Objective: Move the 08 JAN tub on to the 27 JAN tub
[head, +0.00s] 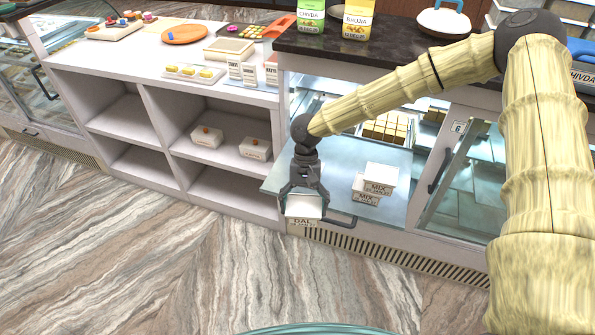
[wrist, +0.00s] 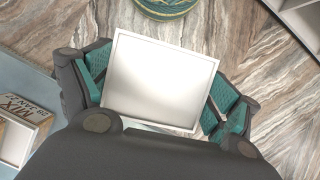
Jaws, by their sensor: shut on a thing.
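My gripper (head: 304,198) is shut on a white tub (head: 303,212) with a front label that reads DAL; its date line is too small to read. In the wrist view the same white tub (wrist: 160,80) sits between the green-padded fingers. The gripper holds it near the front edge of a pale blue shelf. To the right, two white tubs labelled MIX are stacked on that shelf, an upper tub (head: 380,174) and a lower tub (head: 364,198), slightly offset. A MIX tub (wrist: 18,130) shows at the lower left of the wrist view.
The pale blue shelf (head: 335,165) has free room left of the stack. Open shelves at left hold two small boxes (head: 207,137). The dark counter (head: 395,45) above carries packets.

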